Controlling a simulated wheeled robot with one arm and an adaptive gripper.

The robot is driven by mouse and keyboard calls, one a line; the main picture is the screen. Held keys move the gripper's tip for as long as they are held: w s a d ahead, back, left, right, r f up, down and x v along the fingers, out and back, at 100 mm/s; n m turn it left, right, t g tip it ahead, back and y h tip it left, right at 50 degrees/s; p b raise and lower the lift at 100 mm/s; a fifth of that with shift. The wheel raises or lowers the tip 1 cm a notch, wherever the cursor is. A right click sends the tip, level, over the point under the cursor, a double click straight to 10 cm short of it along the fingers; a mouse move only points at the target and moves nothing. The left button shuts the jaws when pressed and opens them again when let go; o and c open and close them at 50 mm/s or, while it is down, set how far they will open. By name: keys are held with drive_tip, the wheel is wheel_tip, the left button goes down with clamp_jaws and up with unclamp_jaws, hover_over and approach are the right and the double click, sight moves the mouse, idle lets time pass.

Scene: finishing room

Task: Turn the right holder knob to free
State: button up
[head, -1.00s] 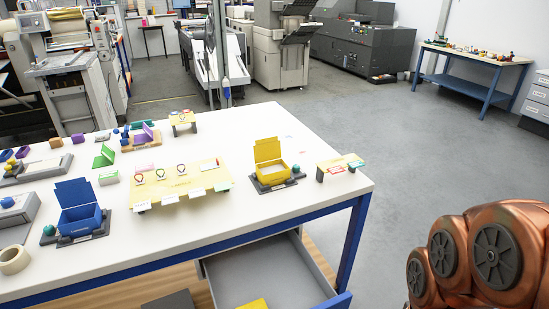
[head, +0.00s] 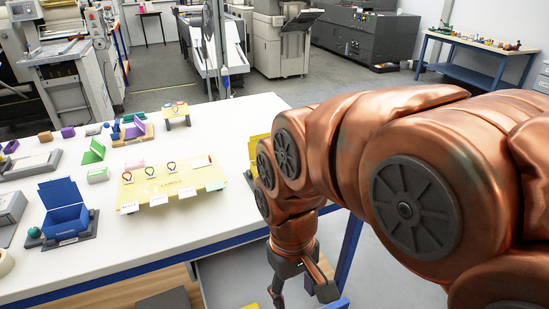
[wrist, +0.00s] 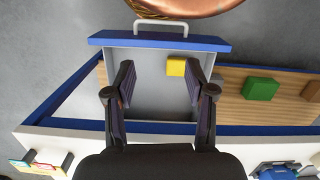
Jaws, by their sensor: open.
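The right holder is a yellow open box (head: 256,150); only its left part shows in the head view, behind my arm. Its knob is hidden in the head view, and I cannot make it out in the wrist view. The left holder is a blue open box (head: 66,220) with a green knob (head: 34,232) on its left. My gripper (head: 303,294) points down over the open drawer at the table's front. In the wrist view my gripper (wrist: 158,80) has its two fingers wide apart with nothing between them.
The open drawer (wrist: 150,75) below holds a yellow block (wrist: 176,66). A green block (wrist: 260,89) lies on the wooden shelf beside it. A yellow labelled board (head: 150,195) with several small loops stands between the holders. A roll of tape (head: 4,263) lies at left.

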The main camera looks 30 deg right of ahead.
drive_tip(key=w+d+r+n+p, duration=0.15)
drive_tip(key=w+d, duration=0.25)
drive_tip(key=w, duration=0.5)
drive_tip(key=w+d+r, duration=0.3)
drive_tip(key=w+d, duration=0.1)
drive_tip(key=w, duration=0.5)
drive_tip(key=w+d+r+n, duration=0.1)
drive_tip(key=w+d+r, duration=0.1)
drive_tip(key=w+d, duration=0.5)
drive_tip(key=w+d+f+n, duration=0.1)
drive_tip(key=w+d+f, duration=0.1)
drive_tip(key=w+d, duration=0.2)
drive_tip(key=w+d+f+n+t+p, duration=0.1)
drive_tip(key=w+d+f+n, duration=0.1)
drive_tip(key=w, duration=0.6)
drive_tip(key=w+d+f+n, duration=0.2)
drive_tip(key=w+d, duration=0.3)
drive_tip(key=w, duration=0.1)
drive_tip(key=shift+w+d+f+p, duration=0.3)
drive_tip(key=shift+w+f+p, duration=0.05)
drive_tip(key=shift+f+p, duration=0.05)
drive_tip(key=shift+w+d+f+t, duration=0.1)
drive_tip(key=shift+w+d+t, duration=0.1)
drive_tip(key=shift+t, duration=0.1)
drive_tip(key=shift+d+f+n, duration=0.15)
drive_tip(key=shift+f+n, duration=0.1)
drive_tip(key=shift+f, duration=0.15)
drive_tip(key=shift+f+p, duration=1.3)
drive_tip(key=shift+f, duration=2.4)
clamp_jaws()
